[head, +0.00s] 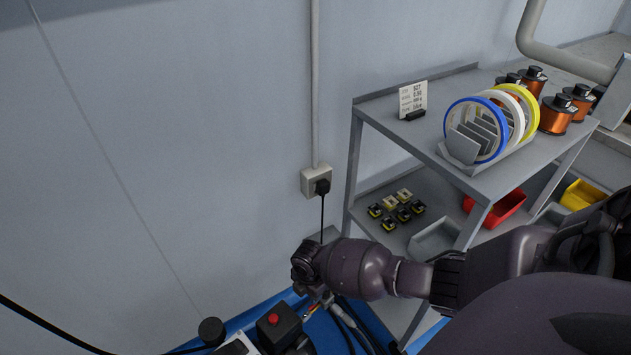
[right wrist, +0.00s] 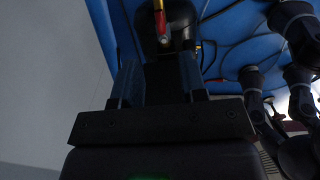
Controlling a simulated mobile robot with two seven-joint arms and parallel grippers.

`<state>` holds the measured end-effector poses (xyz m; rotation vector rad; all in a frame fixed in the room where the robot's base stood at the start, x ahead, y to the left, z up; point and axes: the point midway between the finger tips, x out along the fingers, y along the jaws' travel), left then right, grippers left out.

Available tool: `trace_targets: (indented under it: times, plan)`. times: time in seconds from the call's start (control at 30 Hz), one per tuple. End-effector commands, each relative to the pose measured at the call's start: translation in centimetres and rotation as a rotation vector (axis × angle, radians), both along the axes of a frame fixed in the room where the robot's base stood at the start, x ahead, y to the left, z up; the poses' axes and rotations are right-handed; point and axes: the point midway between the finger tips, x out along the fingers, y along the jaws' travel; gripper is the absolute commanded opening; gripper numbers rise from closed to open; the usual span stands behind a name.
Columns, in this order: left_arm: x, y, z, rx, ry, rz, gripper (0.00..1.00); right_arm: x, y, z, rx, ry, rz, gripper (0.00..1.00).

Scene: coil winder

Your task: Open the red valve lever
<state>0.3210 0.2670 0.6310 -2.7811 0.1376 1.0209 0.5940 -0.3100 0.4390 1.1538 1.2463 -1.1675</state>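A small red lever (right wrist: 161,22) with a pale end shows at the top of the right wrist view, in front of a dark rounded body. In the head view, a small red and yellow part (head: 312,309) shows just below my right wrist; I cannot tell if it is the same lever. My right gripper (right wrist: 160,75) is open, its two fingers apart with nothing seen between them. The lever lies just past the fingertips, roughly in line with the gap. In the head view my right arm hides most of this gripper. My left gripper is not in view.
A black box with a red button (head: 273,319) stands left of my right wrist, above a blue surface (head: 240,321). Dark cables run nearby. A wall outlet (head: 313,183) is behind.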

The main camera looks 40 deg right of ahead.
Motion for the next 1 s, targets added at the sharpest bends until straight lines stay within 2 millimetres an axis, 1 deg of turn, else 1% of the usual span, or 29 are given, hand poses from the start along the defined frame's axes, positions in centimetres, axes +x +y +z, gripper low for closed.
trace_targets:
  times: [0.03, 0.13, 0.23, 0.37, 0.57, 0.9, 1.0]
  plan:
    - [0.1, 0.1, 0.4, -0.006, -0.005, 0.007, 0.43, 0.3, 0.0, 1.4, 0.000, -0.009, 0.000, 0.39]
    - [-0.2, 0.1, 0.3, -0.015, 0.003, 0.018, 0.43, 0.2, 0.0, 2.4, 0.000, -0.005, 0.001, 0.39]
    - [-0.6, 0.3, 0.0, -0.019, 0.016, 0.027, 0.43, 0.1, 0.0, 2.9, 0.001, -0.002, 0.000, 0.39]
    - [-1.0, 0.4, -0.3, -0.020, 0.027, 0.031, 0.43, -0.1, 0.0, 3.1, 0.001, 0.002, 0.000, 0.39]
    - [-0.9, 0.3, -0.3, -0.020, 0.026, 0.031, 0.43, -0.2, 0.0, 3.0, 0.001, 0.004, 0.000, 0.39]
    - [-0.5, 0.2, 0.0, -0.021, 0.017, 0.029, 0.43, -0.2, 0.0, 3.0, 0.001, 0.002, -0.001, 0.39]
    - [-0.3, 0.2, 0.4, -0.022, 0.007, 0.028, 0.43, -0.7, 0.3, 3.2, 0.009, -0.011, -0.019, 0.39]
